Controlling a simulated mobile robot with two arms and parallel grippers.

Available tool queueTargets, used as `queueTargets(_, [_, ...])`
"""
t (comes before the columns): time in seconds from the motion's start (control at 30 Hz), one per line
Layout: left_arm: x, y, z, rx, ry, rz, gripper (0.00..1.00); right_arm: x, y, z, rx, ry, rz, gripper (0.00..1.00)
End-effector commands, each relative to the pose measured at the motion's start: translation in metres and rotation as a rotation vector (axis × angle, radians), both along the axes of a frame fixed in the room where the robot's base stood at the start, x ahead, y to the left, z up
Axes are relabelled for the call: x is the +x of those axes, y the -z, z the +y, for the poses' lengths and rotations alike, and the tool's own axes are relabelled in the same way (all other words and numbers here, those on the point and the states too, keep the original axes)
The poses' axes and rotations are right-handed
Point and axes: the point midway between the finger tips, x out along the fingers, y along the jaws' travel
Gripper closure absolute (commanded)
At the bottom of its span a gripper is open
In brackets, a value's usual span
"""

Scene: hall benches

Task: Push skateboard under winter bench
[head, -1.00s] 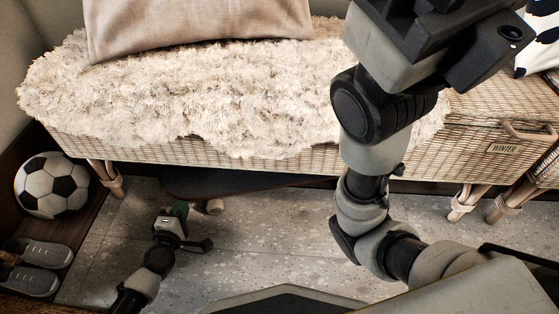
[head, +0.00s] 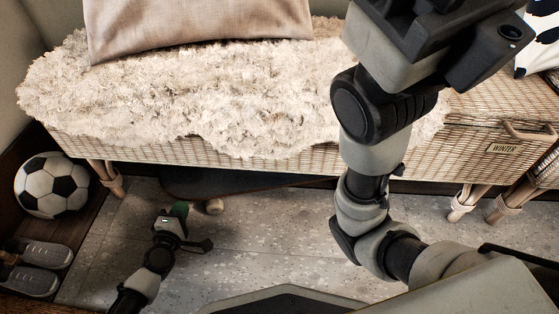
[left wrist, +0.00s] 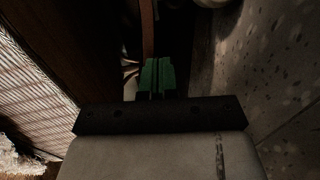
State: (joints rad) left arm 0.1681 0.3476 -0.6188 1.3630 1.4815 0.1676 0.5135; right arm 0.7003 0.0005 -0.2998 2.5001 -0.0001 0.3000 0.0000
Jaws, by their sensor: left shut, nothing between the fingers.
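The skateboard's dark deck (head: 240,186) lies low beneath the front edge of the winter bench (head: 300,170). Part of the deck shows below the wicker front; the rest is hidden by the bench. One pale wheel (head: 214,206) shows under the deck. My left gripper (head: 179,210) is shut and empty, low over the floor at the board's near side, left of the wheel. I cannot tell whether it touches the board. Its green fingertips (left wrist: 157,76) show together in the left wrist view. My right arm rises across the head view; its fingers are out of frame.
A football (head: 50,185) and grey shoes (head: 35,265) sit at the left. Bench legs (head: 106,178) stand left of the board, and more legs (head: 466,202) stand at the right. A fluffy throw (head: 190,95) and a cushion (head: 200,25) lie on top. The speckled floor (head: 270,240) in front is clear.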

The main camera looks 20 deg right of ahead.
Motion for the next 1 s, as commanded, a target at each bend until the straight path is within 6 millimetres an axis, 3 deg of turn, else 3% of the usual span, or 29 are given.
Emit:
queueTargets(0.47, [0.000, 0.000, 0.000, 0.000, 0.000, 0.000, 1.00, 0.000, 0.000, 0.000, 0.000, 0.000, 0.001, 0.57])
queueTargets(1.0, [0.025, 0.000, -0.008, -0.001, -0.002, -0.003, 1.00, 0.000, 0.005, 0.000, 0.000, 0.000, 0.001, 0.57])
